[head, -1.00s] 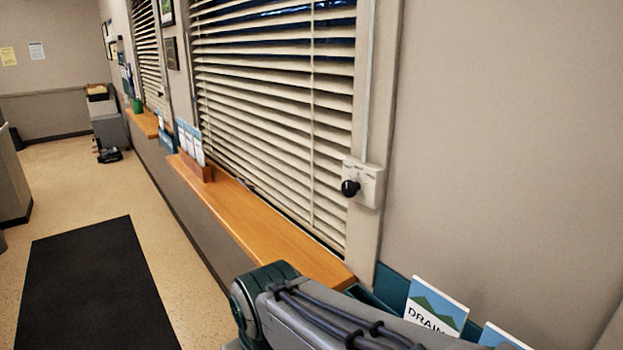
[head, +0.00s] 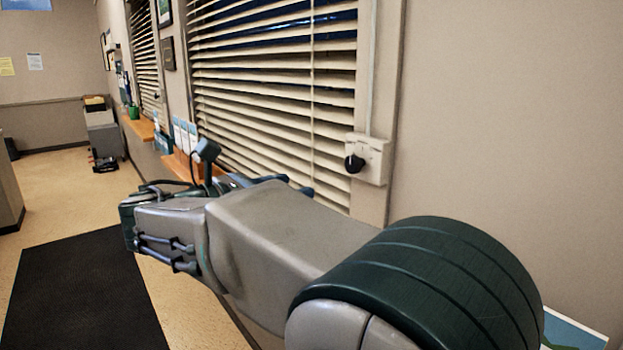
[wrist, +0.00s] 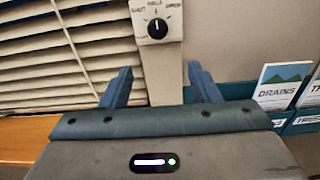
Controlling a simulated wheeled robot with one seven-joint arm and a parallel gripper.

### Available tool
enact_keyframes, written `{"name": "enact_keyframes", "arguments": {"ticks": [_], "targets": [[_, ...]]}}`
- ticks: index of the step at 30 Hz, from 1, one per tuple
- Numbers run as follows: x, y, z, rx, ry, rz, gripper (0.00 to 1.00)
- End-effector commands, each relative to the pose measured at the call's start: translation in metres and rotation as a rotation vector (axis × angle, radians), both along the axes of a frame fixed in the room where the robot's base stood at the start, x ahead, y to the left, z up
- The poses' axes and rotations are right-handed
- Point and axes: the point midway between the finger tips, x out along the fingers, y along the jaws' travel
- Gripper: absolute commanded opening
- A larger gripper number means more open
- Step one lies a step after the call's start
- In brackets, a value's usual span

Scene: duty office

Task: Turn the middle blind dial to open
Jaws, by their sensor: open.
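The blind dial is a black knob (head: 354,163) on a pale control box (head: 373,160) at the right of the near window's frame. In the wrist view the knob (wrist: 157,28) sits at the top centre, under labels that seem to read SHUT, HALF and OPEN. Its white mark points about straight up, toward HALF. My gripper (wrist: 160,72) is open and empty, its two blue fingers apart below the box in that view and not touching the knob. In the head view my gripper (head: 292,186) is left of and below the dial, partly hidden by my arm.
The near blind (head: 280,80) has tilted slats with dark gaps. A wooden sill (head: 180,165) with cards runs below it, largely hidden by my arm. A leaflet rack stands right of the frame, its DRAINS leaflet (wrist: 283,85) facing out. A black mat (head: 80,295) lies on open floor.

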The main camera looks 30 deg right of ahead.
Motion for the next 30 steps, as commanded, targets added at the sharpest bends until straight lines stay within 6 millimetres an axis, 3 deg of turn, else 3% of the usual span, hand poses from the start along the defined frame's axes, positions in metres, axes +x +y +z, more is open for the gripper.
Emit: {"name": "enact_keyframes", "arguments": {"ticks": [5, 21, 30], "targets": [[0.004, -0.006, 0.007, -0.039, 0.018, -0.002, 0.56], [0.011, -0.11, 0.007, -0.036, 0.017, -0.003, 0.56], [0.014, -0.134, 0.007, -0.036, 0.016, 0.0, 0.56]]}}
